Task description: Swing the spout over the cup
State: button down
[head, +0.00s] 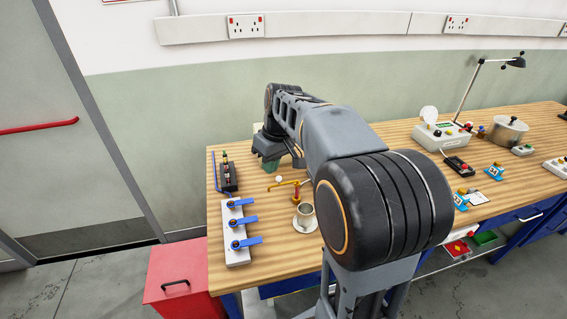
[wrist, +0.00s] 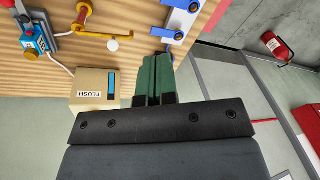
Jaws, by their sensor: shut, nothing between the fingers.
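The brass spout (head: 285,183) is a thin bent pipe on a post with red at its base, in the middle of the head view. Its arm points left, and its free end is not over the cup. The spout also shows in the wrist view (wrist: 97,36), at upper left; I do not make out the cup there. My gripper (head: 269,165) has green fingers, shut and empty (wrist: 153,62), behind and left of the spout, apart from it.
A white block with several blue-handled valves (head: 236,232) stands left of the cup. A black device (head: 228,178) is behind it. In the wrist view a box marked FLUSH (wrist: 96,88) is close by my fingers. A pot (head: 506,133) stands far right.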

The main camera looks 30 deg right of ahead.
jog(key=w+d+f+n+g+y+p, duration=0.2)
jog(key=w+d+n+y+p, duration=0.2)
jog(key=w+d+n, duration=0.3)
jog(key=w+d, duration=0.5)
jog(key=d, duration=0.4)
jog(key=shift+w+d+y, duration=0.15)
jog(key=shift+w+y, duration=0.15)
jog(key=shift+y, duration=0.1)
jog(key=shift+f, duration=0.2)
jog(key=s+a+f+p, duration=0.2)
jog(key=s+a+f, duration=0.1)
jog(key=a+f, duration=0.5)
jog(key=shift+s+f, duration=0.4)
jog(key=shift+f, duration=0.05)
